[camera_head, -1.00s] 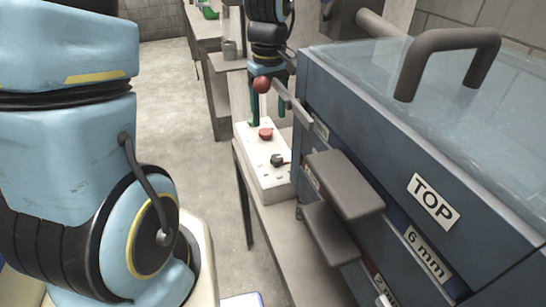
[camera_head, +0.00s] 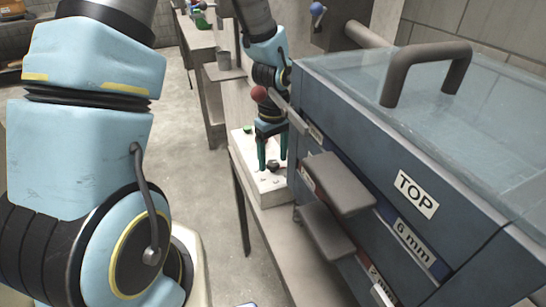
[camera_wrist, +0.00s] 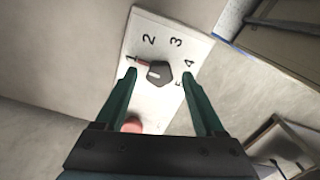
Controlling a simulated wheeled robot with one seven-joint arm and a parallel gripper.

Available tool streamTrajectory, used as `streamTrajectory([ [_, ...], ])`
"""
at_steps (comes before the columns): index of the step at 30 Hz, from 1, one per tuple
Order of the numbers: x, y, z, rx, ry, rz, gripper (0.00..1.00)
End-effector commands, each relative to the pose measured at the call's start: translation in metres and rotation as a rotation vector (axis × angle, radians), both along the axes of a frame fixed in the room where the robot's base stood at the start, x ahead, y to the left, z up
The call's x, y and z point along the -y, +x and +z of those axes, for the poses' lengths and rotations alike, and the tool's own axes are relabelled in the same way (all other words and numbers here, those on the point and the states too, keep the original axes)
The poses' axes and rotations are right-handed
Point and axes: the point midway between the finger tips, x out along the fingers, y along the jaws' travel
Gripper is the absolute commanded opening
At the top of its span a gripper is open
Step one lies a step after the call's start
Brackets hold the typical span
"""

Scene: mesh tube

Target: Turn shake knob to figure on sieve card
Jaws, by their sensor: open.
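The shake knob (camera_wrist: 160,73) is dark, on a white control panel (camera_wrist: 165,30) with figures 1 to 5 around it. A short red mark on its left side points toward the 1. The knob also shows in the head view (camera_head: 272,166). My gripper (camera_wrist: 159,75) is open, its two green fingers on either side of the knob with gaps visible. In the head view my gripper (camera_head: 273,163) points down over the panel. I cannot make out a sieve card in either view.
A red button (camera_wrist: 133,125) is on the panel beside the knob. The large blue sieve machine (camera_head: 380,150) stands close right of my arm, with grey handles (camera_head: 340,182), labels TOP and 6 mm, and a red-ball lever (camera_head: 259,94). Open floor (camera_head: 195,140) lies left.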

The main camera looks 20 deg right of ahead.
Motion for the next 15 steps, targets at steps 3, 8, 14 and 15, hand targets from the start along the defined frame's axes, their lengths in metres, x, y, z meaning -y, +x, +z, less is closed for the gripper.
streamTrajectory([
  [3,0.0000,-0.0001,-0.0056,0.000,-0.001,0.000,0.71],
  [8,-0.0001,0.0001,-0.0069,0.000,-0.001,0.000,0.71],
  [14,0.0000,0.0001,-0.0066,0.000,-0.001,0.000,0.61],
  [15,0.0000,0.0001,-0.0066,0.000,-0.001,0.000,0.56],
])
